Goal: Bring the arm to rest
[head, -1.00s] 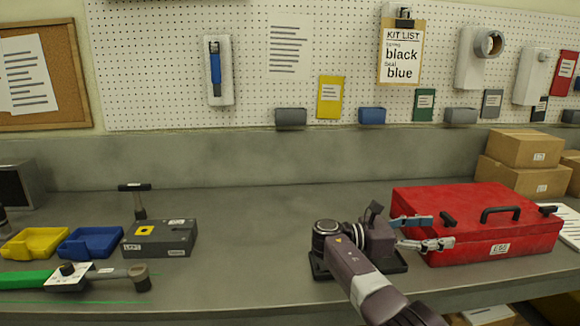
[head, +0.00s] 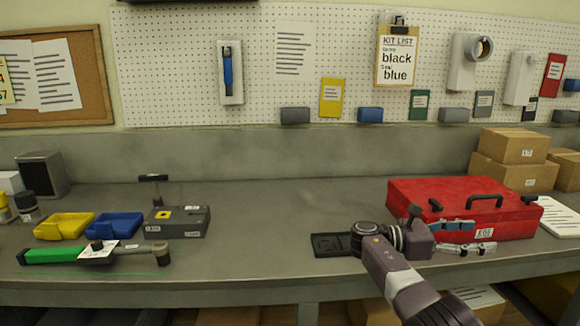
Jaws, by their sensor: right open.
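My right arm enters from the bottom right, and its right gripper (head: 483,235) points right. Its two fingers are apart, with nothing seen between them. They are in front of the front face of the red toolbox (head: 407,205); I cannot tell whether they touch it. The arm's wrist is just right of a dark flat plate (head: 328,246) on the bench and covers part of it. My left gripper is not in view.
On the grey bench (head: 270,215) at left are a yellow bin (head: 65,227), a blue bin (head: 113,226), a grey box (head: 178,224) and a green-handled tool (head: 55,256). Cardboard boxes (head: 513,176) stand at the back right. The bench middle is clear.

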